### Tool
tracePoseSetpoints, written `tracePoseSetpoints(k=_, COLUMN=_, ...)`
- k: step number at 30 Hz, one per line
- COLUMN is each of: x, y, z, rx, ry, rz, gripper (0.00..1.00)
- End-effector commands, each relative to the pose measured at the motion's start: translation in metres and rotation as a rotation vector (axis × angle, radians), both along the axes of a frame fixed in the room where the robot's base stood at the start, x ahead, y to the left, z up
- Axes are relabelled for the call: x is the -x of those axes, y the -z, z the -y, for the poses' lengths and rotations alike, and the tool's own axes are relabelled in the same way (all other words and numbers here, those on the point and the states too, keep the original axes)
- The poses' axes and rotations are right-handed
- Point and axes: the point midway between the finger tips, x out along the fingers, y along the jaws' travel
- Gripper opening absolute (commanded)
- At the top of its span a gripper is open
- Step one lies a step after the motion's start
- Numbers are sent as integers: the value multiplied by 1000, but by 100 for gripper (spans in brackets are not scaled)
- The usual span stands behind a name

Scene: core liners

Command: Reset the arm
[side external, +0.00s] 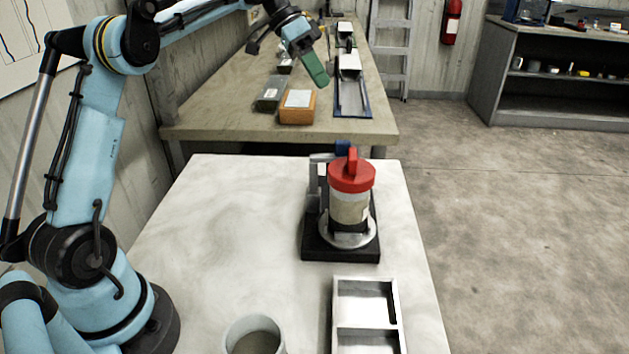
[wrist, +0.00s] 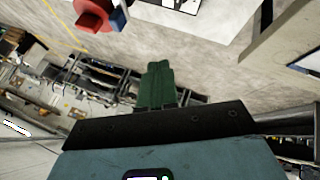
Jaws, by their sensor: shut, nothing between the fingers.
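My gripper (side external: 316,72) has green fingers and is held high above the table, toward the back, in the side external view. It points down and to the right and touches nothing there. In the wrist view its green fingers (wrist: 157,83) are together with nothing between them. My light blue arm reaches across the top left of the side view.
A red-capped clear cylinder (side external: 350,205) stands upright on a black stand on the white table (side external: 230,225). A metal tray (side external: 368,331) and a grey cup (side external: 254,335) are at the front. A back bench (side external: 215,120) holds boxes. The table's left half is clear.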

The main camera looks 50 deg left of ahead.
Motion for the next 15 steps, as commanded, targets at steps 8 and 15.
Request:
tracePoseSetpoints(k=8, x=0, y=0, z=-1, rx=0, ry=0, rz=0, gripper=0)
tracePoseSetpoints(k=15, x=7, y=-3, z=11, rx=-33, ry=-32, rz=-12, gripper=0)
